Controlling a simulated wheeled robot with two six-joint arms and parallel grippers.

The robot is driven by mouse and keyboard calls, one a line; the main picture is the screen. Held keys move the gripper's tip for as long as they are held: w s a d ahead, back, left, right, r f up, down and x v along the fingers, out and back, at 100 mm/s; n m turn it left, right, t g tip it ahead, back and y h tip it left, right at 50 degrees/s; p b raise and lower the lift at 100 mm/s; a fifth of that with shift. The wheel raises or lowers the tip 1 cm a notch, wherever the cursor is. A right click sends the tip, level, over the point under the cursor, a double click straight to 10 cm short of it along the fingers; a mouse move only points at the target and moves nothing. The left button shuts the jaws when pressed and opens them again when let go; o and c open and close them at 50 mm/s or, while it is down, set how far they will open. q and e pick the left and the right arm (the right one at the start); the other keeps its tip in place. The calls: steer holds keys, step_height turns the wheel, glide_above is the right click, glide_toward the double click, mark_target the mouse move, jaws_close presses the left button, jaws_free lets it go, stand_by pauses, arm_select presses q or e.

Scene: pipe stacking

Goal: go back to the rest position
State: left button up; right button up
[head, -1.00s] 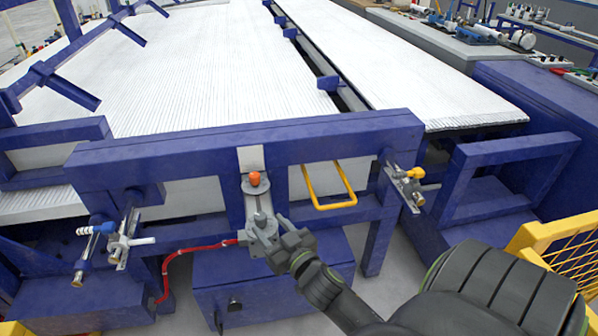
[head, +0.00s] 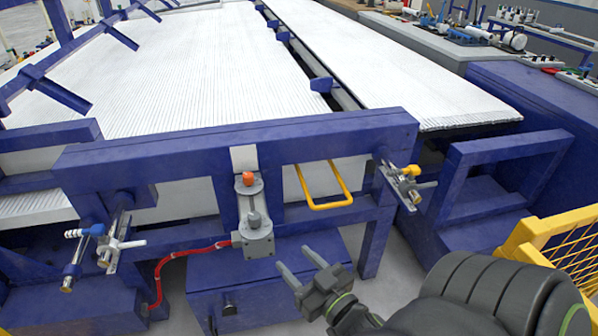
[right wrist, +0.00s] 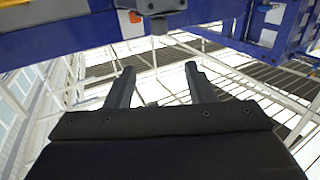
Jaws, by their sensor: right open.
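My right gripper (head: 295,268) is open and empty in the head view, just right of and below a grey cylinder fixture (head: 254,232). A clear gap lies between its fingers and the fixture. In the right wrist view the two dark fingers of the right gripper (right wrist: 162,84) stand apart with nothing between them. The fixture has an orange knob (head: 248,179) at its top and is mounted on the blue frame (head: 330,140). My left gripper is not in the head view.
A yellow handle (head: 325,190) hangs on the frame right of the fixture. A red hose (head: 185,254) runs left from it. A blue box (head: 240,290) stands below. Clamps sit at left (head: 105,250) and right (head: 405,180). A yellow mesh guard (head: 560,245) stands at the right.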

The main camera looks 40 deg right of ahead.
stand_by(0.4)
steer(key=s+d+f+g+p, duration=0.15)
steer(key=f+g, duration=0.25)
steer(key=f, duration=1.1)
steer(key=s+d+f+g+p, duration=0.1)
steer(key=s+f+g, duration=0.25)
steer(key=f, duration=1.05)
steer(key=s+a+f+g+p, duration=0.1)
steer(key=s+f+g, duration=0.4)
steer(key=s+f, duration=0.6)
steer(key=shift+f+p, duration=0.35)
steer(key=shift+f, duration=0.25)
steer(key=s+f+g, duration=0.1)
steer(key=s, duration=0.3)
steer(key=s+a+f+g, duration=0.1)
steer(key=s+f+g, duration=0.1)
steer(key=s, duration=0.1)
steer(key=s+f+g+p, duration=0.1)
steer(key=s+f, duration=0.1)
steer(key=s, duration=0.2)
steer(key=shift+s+a+f+n+y, duration=0.1)
steer(key=shift+s+a+n+y, duration=0.2)
steer(key=shift+a+y, duration=0.1)
